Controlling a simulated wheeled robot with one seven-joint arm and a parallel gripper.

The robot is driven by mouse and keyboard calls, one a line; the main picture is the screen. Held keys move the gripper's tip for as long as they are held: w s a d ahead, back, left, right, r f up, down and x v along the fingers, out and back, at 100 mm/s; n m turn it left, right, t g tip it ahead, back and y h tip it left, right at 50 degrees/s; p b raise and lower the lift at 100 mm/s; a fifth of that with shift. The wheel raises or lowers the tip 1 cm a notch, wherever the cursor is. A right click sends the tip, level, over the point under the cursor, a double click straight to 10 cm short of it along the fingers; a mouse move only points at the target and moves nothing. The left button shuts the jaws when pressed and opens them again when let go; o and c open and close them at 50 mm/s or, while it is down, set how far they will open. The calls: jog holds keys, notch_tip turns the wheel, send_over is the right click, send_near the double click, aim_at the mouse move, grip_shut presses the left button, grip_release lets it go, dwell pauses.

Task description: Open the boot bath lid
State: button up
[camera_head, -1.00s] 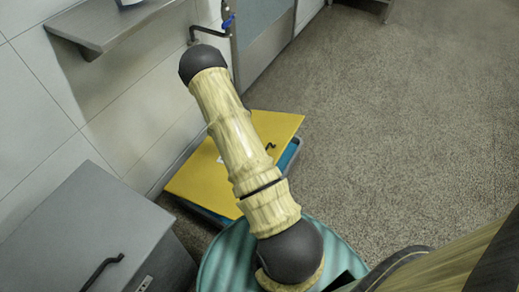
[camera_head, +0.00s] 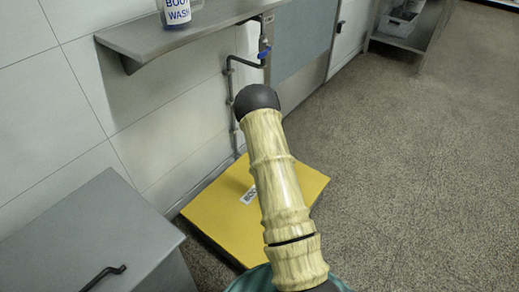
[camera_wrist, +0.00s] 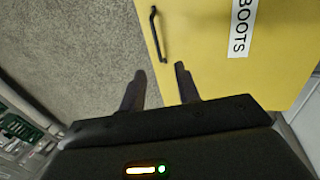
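The boot bath lid (camera_head: 222,207) is a flat yellow panel on the floor by the wall, and looks closed. My arm hides part of it in the head view. In the wrist view the lid (camera_wrist: 205,65) fills the upper right, with a white BOOTS label (camera_wrist: 242,25). Its black bar handle (camera_wrist: 155,33) runs near the lid's left edge. My gripper (camera_wrist: 159,69) is open and empty. Its two fingertips point toward the handle, which lies just beyond them, apart from them. My gripper does not show in the head view.
A grey cabinet (camera_head: 90,235) with a black handle stands left of the lid. A wall shelf (camera_head: 185,35) holds a boot wash bottle (camera_head: 176,12). A pipe with a blue valve (camera_head: 263,53) runs down the wall. The floor (camera_head: 420,170) to the right is clear.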

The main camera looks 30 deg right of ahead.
jog(key=s+a+r+n+t+p, duration=0.1)
jog(key=s+a+r+n, duration=0.15)
jog(key=a+r, duration=0.5)
jog(key=s+a+r+n+t+p, duration=0.2)
jog(key=a+r+n, duration=0.15)
jog(key=r, duration=0.65)
jog(key=s+a+r+n+t+y+p, duration=0.1)
jog(key=s+a+r+n+t+p, duration=0.2)
jog(key=s+a+r+n, duration=0.65)
jog(key=s+r+m+p, duration=0.1)
jog(key=s+r+p, duration=0.1)
jog(key=r+p, duration=1.6)
jog(key=s+a+r+m+p, duration=0.1)
jog(key=s+r+p, duration=0.1)
jog(key=r+p, duration=1.7)
notch_tip(320, 180, up, 3)
jog(key=shift+a+r+m, duration=0.15)
jog(key=shift+a+m, duration=0.1)
jog(key=shift+m, duration=0.1)
